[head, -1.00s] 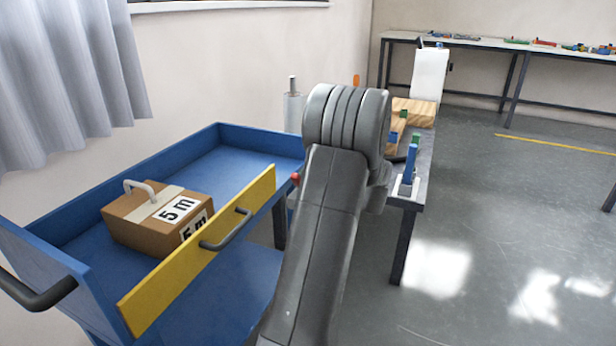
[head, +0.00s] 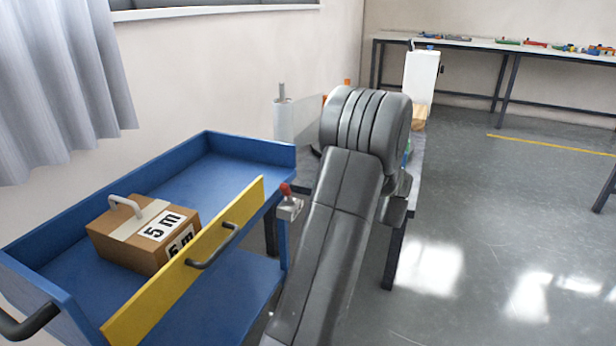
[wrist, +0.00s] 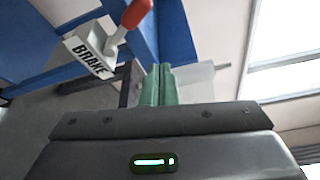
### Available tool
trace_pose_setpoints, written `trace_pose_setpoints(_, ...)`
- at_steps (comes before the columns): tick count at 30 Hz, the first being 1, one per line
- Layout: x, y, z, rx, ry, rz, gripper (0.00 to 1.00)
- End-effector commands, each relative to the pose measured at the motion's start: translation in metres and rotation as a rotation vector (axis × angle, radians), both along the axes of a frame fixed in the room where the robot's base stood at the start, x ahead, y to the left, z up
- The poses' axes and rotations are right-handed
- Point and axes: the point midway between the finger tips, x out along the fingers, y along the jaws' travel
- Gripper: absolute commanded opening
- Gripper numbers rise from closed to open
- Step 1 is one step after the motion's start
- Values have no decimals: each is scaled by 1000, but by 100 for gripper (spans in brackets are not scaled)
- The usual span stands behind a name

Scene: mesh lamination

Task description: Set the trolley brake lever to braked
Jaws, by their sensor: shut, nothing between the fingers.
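The lever stands up from the bracket in the head view. In the wrist view its red knob (wrist: 137,12) is at the top, and the plate marked BRAKE (wrist: 88,52) is at upper left. My gripper (wrist: 157,70) shows in the wrist view as two greenish fingers together, empty, to the right of and apart from the lever. In the head view my arm hides most of the bench behind it.
The trolley carries a brown box (head: 125,245) marked 5 m behind a yellow front panel (head: 150,305) with a dark handle (head: 214,246). The floor (head: 470,220) on the right is clear.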

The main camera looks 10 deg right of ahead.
Motion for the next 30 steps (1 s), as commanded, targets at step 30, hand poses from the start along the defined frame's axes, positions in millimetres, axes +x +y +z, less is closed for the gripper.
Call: trace_pose_setpoints(30,1,1,-1,-2,-2,2,0)
